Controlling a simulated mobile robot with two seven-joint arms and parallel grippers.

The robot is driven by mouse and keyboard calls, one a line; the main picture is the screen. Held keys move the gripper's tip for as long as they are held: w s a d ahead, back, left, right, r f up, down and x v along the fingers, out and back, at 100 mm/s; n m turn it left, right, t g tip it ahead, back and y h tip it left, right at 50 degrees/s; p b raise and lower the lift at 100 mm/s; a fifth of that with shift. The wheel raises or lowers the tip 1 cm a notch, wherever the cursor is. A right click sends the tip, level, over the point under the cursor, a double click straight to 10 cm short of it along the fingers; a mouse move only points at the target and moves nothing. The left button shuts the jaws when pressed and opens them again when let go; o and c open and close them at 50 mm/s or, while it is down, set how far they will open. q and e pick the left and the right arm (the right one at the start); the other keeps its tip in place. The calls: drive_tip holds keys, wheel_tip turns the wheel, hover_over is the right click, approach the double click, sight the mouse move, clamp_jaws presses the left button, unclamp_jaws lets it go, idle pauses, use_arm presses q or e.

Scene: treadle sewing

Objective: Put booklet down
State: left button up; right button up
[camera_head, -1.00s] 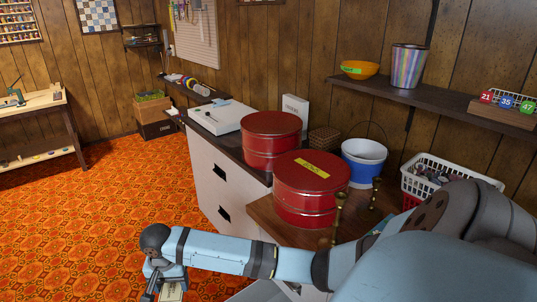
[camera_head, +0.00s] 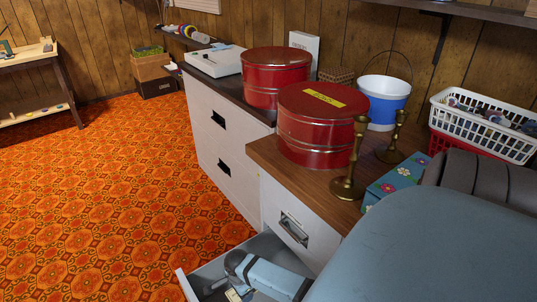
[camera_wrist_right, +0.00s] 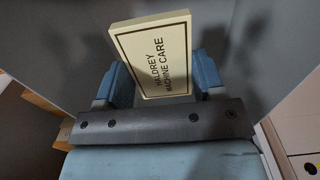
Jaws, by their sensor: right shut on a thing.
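The booklet (camera_wrist_right: 155,55) is cream with a dark border and the words "Haldrey Machine Care". My right gripper (camera_wrist_right: 163,78) is shut on it, with a blue finger on either side. In the head view my right arm reaches down into the open drawer (camera_head: 186,285) of the wooden-topped cabinet. A small cream piece of the booklet (camera_head: 233,294) shows at the lower edge there. In the wrist view grey walls surround the booklet. I cannot tell whether it touches the drawer floor. My left gripper is not in view.
Two red tins (camera_head: 322,125) stand on the cabinet tops. Two brass candlesticks (camera_head: 350,165), a floral box (camera_head: 395,182), a blue-and-white bucket (camera_head: 383,103) and a white basket (camera_head: 480,128) are near. The orange carpet (camera_head: 100,200) at left is clear.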

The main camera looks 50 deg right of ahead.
wheel_tip(320, 180, down, 15)
drive_tip(key=b, duration=0.8)
drive_tip(key=shift+s+f, duration=0.1)
drive_tip(key=shift+f, duration=0.5)
wheel_tip(320, 180, down, 4)
drive_tip(key=b, duration=0.3)
drive_tip(key=shift+r, duration=0.15)
drive_tip(key=shift+f, duration=0.25)
drive_tip(key=shift+r, duration=0.15)
drive_tip(key=o, duration=0.9)
drive_tip(key=shift+f, duration=0.2)
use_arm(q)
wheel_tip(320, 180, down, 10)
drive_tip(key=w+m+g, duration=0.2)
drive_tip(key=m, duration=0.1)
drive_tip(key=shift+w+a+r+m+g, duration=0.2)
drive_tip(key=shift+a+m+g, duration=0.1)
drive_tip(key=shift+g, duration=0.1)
